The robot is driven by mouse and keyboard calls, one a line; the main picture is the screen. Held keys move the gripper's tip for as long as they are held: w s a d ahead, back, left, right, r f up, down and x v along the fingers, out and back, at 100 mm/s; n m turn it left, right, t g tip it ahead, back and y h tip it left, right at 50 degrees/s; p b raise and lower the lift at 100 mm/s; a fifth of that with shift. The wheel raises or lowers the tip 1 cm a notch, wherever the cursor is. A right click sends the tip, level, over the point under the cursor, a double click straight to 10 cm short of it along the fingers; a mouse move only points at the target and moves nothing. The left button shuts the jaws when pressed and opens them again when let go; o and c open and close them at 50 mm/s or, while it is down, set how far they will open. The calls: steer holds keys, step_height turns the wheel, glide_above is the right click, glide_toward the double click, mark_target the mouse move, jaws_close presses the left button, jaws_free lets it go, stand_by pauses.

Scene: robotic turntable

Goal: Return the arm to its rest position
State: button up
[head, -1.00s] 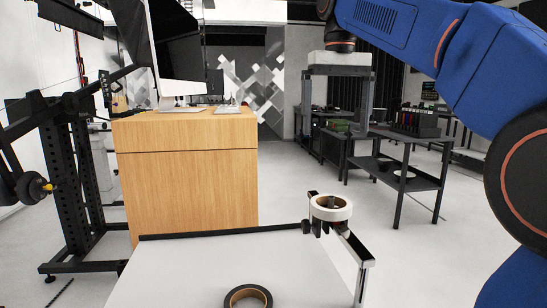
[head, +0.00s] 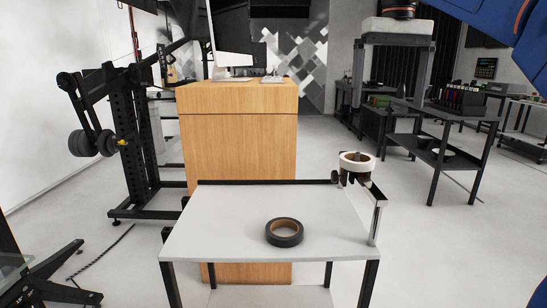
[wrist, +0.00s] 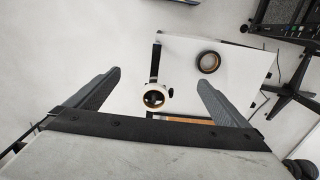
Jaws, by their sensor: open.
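My gripper (head: 388,104) hangs at the upper right of the head view, its two grey fingers pointing down and spread wide with nothing between them. Part of my blue arm shows at the top right edge. In the wrist view my gripper (wrist: 159,79) is open and empty, above and apart from the table. A white tape roll (head: 345,164) sits on a small holder at the table's back right corner; it also shows in the wrist view (wrist: 144,98). A black tape roll with a tan core (head: 284,241) lies flat on the white table (head: 220,215).
A wooden cabinet (head: 238,150) with a monitor (head: 231,40) stands behind the table. A black weight rack (head: 137,135) is at the left. A dark shelf table (head: 450,160) stands at the right. Grey floor (head: 450,250) is clear at the front right.

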steer(key=s+d+f+t, duration=0.1)
steer(key=s+f, duration=0.6)
steer(key=f, duration=0.6)
steer(key=s+d+f+t, duration=0.2)
steer(key=s+f, duration=0.5)
steer(key=f, duration=0.7)
steer(key=s+d+f+t, duration=0.1)
steer(key=s+f, duration=0.6)
steer(key=f, duration=0.6)
steer(key=shift+s+d+f+t, duration=0.15)
steer(key=shift+s+f+t, duration=0.1)
steer(key=shift+s+t, duration=0.15)
